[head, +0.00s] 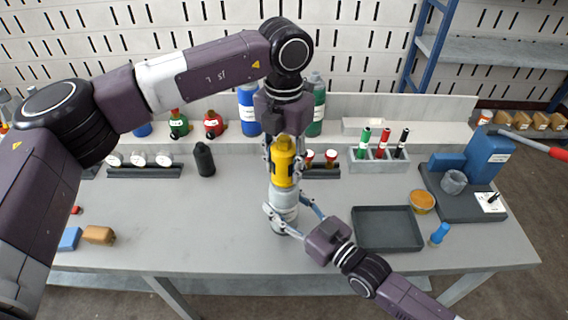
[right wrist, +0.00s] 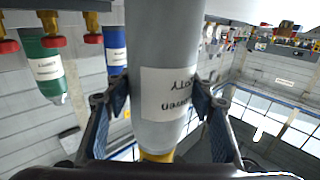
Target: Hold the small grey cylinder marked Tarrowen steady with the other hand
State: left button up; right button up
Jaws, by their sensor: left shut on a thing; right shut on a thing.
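The small grey cylinder (head: 285,198) stands upright near the middle of the workbench. Its white label shows upside down in the right wrist view (right wrist: 168,95), with "Tarrowen" partly readable. My right gripper (head: 287,208) is shut on the cylinder's body, one finger on each side. My left gripper (head: 283,150) comes down from above and is shut on the yellow cap (head: 283,168) above the grey body. The cap and body line up, but I cannot tell how firmly they are joined. A bit of yellow also shows below the body in the right wrist view.
An empty dark tray (head: 387,229) lies right of the cylinder, with an orange-lidded jar (head: 422,202) and a blue object (head: 439,233) beyond it. A black bottle (head: 204,160) stands left. Blue and green cylinders stand behind my left gripper. The bench's front left-centre is clear.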

pick_arm(q)
jog(key=n, duration=0.5)
jog(key=shift+n, duration=0.4)
jog(key=n, duration=0.6)
jog(key=n, duration=0.6)
jog(key=shift+r, duration=0.1)
dwell(0.4)
jog(key=n, duration=0.6)
